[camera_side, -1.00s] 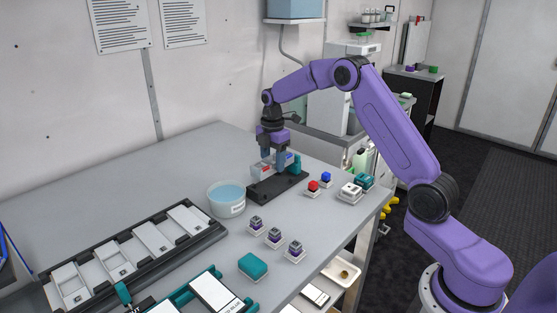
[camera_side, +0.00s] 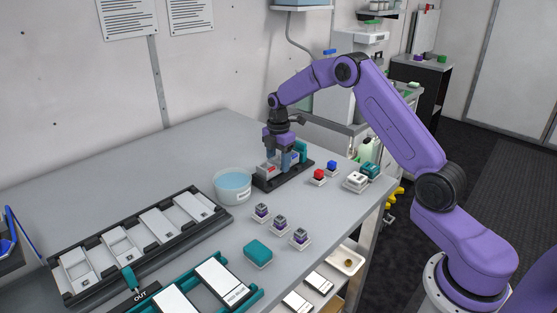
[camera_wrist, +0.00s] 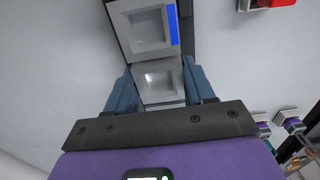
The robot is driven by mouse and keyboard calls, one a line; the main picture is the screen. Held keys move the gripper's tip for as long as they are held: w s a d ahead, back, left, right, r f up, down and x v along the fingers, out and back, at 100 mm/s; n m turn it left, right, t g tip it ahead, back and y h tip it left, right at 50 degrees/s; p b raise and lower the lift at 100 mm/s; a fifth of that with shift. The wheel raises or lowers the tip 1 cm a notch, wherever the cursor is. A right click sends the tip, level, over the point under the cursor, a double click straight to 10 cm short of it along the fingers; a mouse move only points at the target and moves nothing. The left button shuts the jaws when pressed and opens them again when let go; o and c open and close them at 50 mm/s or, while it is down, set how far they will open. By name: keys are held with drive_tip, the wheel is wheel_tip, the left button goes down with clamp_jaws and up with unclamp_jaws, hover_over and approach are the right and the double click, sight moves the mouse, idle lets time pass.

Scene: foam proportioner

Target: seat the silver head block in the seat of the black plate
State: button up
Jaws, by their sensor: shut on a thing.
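The black plate (camera_side: 288,178) lies on the grey bench under my gripper. My gripper (camera_side: 280,163) points down over it. In the wrist view my gripper (camera_wrist: 160,88) has its blue fingers either side of the silver head block (camera_wrist: 160,80), which has a square recess, and is shut on it. A second silver block (camera_wrist: 148,30) with a blue strip lies right against it. In the side view, silver with a red mark (camera_side: 266,170) shows at the plate's left. My fingers hide much of the seat; I cannot tell whether the block is fully down.
A tub of blue liquid (camera_side: 233,184) stands close left of the plate. A teal part (camera_side: 301,151) stands at the plate's right end. A red button (camera_side: 319,175) and a blue button (camera_side: 332,165) are at right. Several small purple-banded parts (camera_side: 280,223) stand in front.

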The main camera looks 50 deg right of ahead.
drive_tip(key=shift+f, duration=0.2)
idle(0.4)
drive_tip(key=shift+f, duration=0.35)
drive_tip(key=o, duration=1.7)
drive_tip(key=shift+r, duration=4)
